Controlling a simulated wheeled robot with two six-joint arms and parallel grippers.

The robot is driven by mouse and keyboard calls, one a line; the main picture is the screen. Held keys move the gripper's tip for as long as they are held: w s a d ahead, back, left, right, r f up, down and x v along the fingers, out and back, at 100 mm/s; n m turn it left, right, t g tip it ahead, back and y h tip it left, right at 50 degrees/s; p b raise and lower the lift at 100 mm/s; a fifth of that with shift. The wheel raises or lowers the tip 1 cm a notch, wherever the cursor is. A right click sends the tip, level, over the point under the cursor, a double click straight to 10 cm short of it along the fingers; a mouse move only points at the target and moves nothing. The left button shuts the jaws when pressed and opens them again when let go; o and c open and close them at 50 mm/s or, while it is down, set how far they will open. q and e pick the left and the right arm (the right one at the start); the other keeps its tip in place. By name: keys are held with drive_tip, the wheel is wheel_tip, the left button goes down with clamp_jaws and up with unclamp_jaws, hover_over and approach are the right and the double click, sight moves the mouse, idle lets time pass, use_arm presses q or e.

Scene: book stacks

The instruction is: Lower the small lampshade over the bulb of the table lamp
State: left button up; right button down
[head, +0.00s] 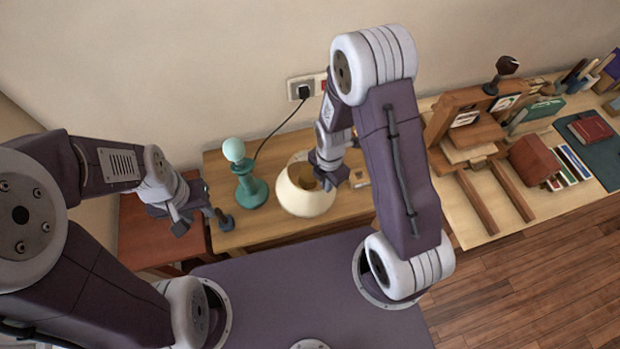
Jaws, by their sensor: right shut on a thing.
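The table lamp (250,188) stands upright on the wooden table, with a teal base and a pale green round bulb (234,150) bare on top. The small cream lampshade (304,200) is to the right of the lamp, apart from it, its opening facing up toward the camera. My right gripper (328,181) is shut on the lampshade at its far right rim; its fingertips are partly hidden. I cannot tell whether the shade touches the table. My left gripper (195,218) is open and empty, to the left of the lamp.
A black cord runs from the lamp to a wall socket (305,87). A reddish-brown stool or table (150,235) is at the left. A bench with a wooden press (470,120) and books is at the right.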

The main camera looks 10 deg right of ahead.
drive_tip(key=shift+w+r+p, duration=0.1)
drive_tip(key=shift+r+p, duration=3.65)
drive_tip(key=shift+r, duration=0.6)
